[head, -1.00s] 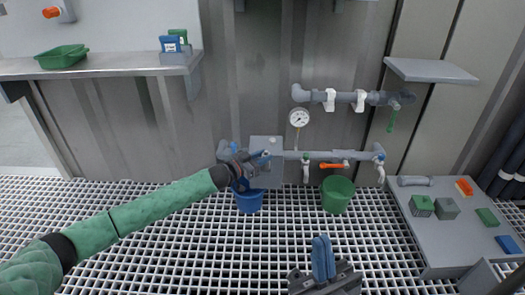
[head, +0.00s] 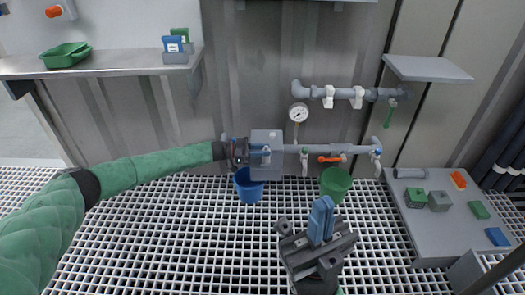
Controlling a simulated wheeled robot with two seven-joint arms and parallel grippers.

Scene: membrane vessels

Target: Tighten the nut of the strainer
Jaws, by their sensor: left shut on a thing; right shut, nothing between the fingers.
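My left gripper (head: 264,153) reaches in from the left at the left end of the lower grey pipe (head: 330,149), in front of a grey box-like plate (head: 267,138) on the wall. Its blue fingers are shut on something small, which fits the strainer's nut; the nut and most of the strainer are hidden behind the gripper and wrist. My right gripper (head: 320,220) is at the lower middle, above the grating, its blue fingers together and empty, away from the pipes.
A blue bucket (head: 248,188) and a green bucket (head: 336,185) are below the lower pipe. An orange-handled valve (head: 331,158) and a gauge (head: 298,113) are right of my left gripper. A low grey bench (head: 425,240) with small boxes is at the right.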

